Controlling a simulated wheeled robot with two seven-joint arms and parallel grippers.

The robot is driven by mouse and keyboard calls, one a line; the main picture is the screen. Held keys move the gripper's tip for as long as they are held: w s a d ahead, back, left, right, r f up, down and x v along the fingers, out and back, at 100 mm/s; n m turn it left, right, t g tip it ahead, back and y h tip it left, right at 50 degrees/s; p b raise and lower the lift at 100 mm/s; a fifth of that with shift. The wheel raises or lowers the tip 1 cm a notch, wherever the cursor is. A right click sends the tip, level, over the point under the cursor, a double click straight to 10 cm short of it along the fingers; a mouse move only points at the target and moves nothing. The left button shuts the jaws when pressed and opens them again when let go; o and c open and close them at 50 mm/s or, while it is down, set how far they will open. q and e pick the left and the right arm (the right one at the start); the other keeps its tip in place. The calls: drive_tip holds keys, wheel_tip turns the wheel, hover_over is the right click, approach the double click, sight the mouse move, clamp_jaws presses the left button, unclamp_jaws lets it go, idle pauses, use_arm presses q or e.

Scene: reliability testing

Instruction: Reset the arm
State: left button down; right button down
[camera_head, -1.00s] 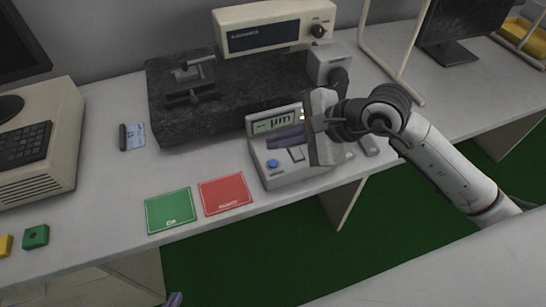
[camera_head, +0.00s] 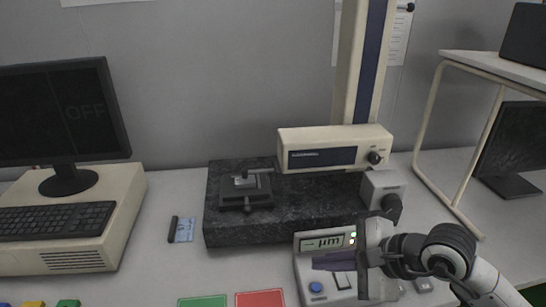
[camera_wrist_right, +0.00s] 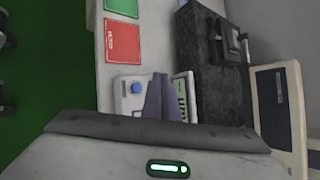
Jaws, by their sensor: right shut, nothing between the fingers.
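My right arm (camera_head: 450,255) comes in from the lower right. Its gripper (camera_head: 322,262) points left, over the front of a pale measuring unit (camera_head: 310,273) with a "µm" display and a blue button. The purple-grey fingers are shut with nothing between them. In the right wrist view the closed fingers (camera_wrist_right: 158,98) lie across the same unit (camera_wrist_right: 128,104), between its blue button and display. I cannot tell how far above the unit they are. My left gripper is not in view.
A dark granite block (camera_head: 290,229) with a small fixture (camera_head: 246,190) stands behind the unit. A green card (camera_head: 203,302) and a red card (camera_head: 262,299) lie at the front. A computer with a keyboard (camera_head: 52,221) stands left. A raised shelf frame (camera_head: 433,115) stands right.

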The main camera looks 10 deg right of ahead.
drive_tip(key=s+a+r+m+t+y, duration=0.3)
drive_tip(key=a+r+m+y, duration=0.3)
drive_tip(key=a+r+y, duration=0.55)
drive_tip(key=d+r+m+t+h, duration=0.3)
drive_tip(key=d+r+m+t, duration=0.35)
drive_tip(key=r+m, duration=0.3)
drive_tip(key=w+d+f+m+t+h, duration=0.1)
drive_tip(key=w+d+m+t+h, duration=0.35)
drive_tip(key=d+m+h, duration=0.8)
drive_tip(key=s+d+f+m+g+h, duration=0.1)
drive_tip(key=d+f+m+h, duration=0.15)
drive_tip(key=f+m, duration=0.35)
drive_tip(key=s+d+f+m+g+h, duration=0.1)
drive_tip(key=d+f+m+g+h, duration=0.2)
drive_tip(key=m, duration=0.5)
drive_tip(key=s+f+m+g, duration=0.4)
drive_tip(key=s+f+m, duration=0.1)
drive_tip(key=f, duration=0.7)
drive_tip(key=s+a+f+m+g+y, duration=0.2)
drive_tip(key=s+a+f+g, duration=0.1)
drive_tip(key=s+f+g, duration=0.4)
drive_tip(key=s+a+f+m+g+y, duration=0.1)
drive_tip(key=s+a+f+m+g, duration=0.15)
drive_tip(key=s+f, duration=0.5)
drive_tip(key=w+a+f+t+y, duration=0.1)
drive_tip(key=a+f+t, duration=0.4)
drive_tip(key=f, duration=0.5)
drive_tip(key=shift+w+a+f+y, duration=0.15)
drive_tip(key=shift+w+f+y, duration=0.25)
drive_tip(key=shift+y, duration=0.35)
